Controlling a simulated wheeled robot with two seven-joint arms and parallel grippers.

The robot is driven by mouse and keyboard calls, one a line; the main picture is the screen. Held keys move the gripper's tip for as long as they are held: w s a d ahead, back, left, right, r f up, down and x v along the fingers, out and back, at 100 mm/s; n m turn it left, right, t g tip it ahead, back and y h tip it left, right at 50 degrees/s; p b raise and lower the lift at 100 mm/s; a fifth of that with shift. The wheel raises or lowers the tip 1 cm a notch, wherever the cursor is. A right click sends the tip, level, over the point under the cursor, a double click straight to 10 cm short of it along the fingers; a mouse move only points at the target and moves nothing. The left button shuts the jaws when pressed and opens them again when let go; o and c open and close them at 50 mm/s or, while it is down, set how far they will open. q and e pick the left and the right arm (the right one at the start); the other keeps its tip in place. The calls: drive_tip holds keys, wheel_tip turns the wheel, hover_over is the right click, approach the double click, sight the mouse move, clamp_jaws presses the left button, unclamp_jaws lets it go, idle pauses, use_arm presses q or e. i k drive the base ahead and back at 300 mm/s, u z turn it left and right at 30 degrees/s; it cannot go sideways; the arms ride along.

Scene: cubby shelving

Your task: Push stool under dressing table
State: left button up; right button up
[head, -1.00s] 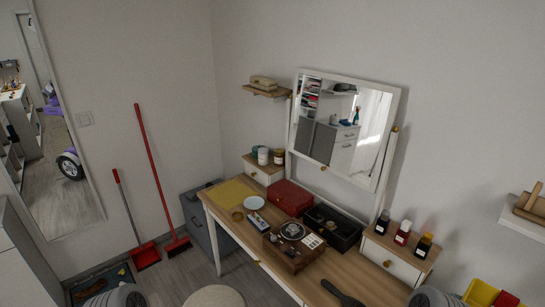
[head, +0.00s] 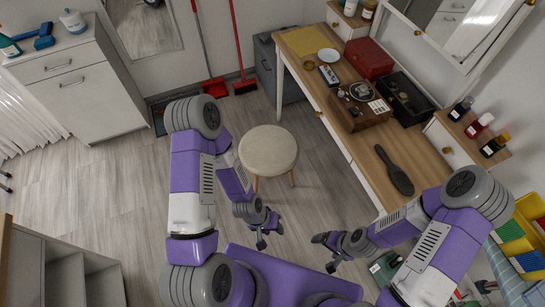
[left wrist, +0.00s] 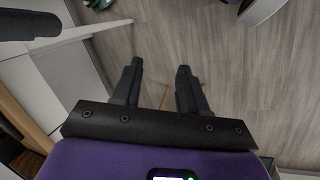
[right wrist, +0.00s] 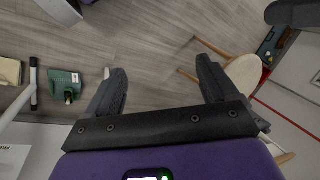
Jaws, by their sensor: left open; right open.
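The stool (head: 268,150) has a round beige seat and light wooden legs. It stands on the floor in front and to the left of the dressing table (head: 345,158), apart from it and outside the space below it. My left gripper (head: 269,231) is open and empty, on the near side of the stool and apart from it. My right gripper (head: 326,252) is open and empty, to the right of the left one and farther from the stool. The stool's seat also shows in the right wrist view (right wrist: 244,74), beyond the fingers.
A hairbrush (head: 394,170), wooden box (head: 358,106) and red case (head: 368,59) lie on the tabletop. A grey cabinet (head: 80,85) stands at the back left. A red broom (head: 238,45) and dustpan (head: 214,87) are by the wall. The floor left of the stool is clear.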

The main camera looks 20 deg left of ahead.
sight(266, 151)
drive_tip(key=k, duration=0.5)
drive_tip(key=u, duration=1.6)
drive_tip(key=i, duration=1.4)
drive_tip(key=z, duration=2.5)
